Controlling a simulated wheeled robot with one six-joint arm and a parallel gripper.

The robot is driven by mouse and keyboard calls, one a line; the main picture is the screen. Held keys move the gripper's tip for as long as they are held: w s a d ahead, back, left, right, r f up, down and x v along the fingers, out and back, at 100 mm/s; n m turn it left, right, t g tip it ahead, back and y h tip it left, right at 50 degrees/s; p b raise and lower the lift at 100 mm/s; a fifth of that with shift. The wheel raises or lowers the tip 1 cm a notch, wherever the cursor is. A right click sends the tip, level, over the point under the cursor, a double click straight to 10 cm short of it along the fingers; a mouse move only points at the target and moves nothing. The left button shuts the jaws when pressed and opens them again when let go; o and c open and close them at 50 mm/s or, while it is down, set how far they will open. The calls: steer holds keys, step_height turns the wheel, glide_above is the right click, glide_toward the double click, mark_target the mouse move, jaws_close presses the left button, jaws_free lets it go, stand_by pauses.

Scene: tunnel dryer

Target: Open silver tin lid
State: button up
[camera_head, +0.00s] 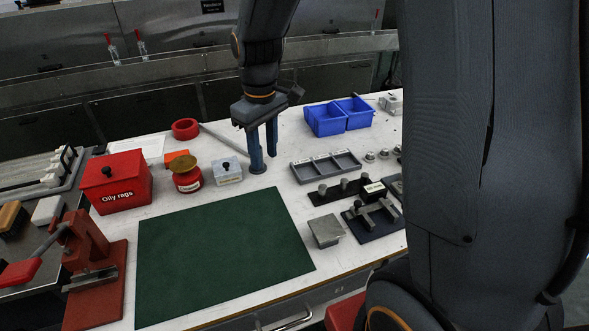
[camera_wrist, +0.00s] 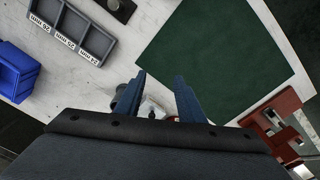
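The silver tin (camera_head: 229,174) is a small pale grey box with a white label and a dark knob on its lid. It stands on the white bench behind the green mat, and its lid looks closed. My gripper (camera_head: 264,163) points down just to the right of the tin, with its two blue fingers apart and nothing visibly held. In the wrist view, my gripper (camera_wrist: 160,88) shows a clear gap between its fingers. A pale object with a dark knob, apparently the tin (camera_wrist: 151,107), shows low between them, partly hidden by the gripper body.
A red jar (camera_head: 187,181) with a yellowish top and a red "Oily rags" box (camera_head: 117,182) stand left of the tin. A grey compartment tray (camera_head: 326,167) and blue bins (camera_head: 338,117) are to the right. The green mat (camera_head: 220,245) is bare.

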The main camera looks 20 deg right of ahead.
steer(key=s+d+m+p, duration=0.2)
steer(key=s+d+m, duration=0.1)
steer(key=s, duration=0.7)
steer(key=shift+s+d+r+m, duration=0.3)
steer(key=shift+s+m, duration=0.05)
steer(key=shift+m, duration=0.25)
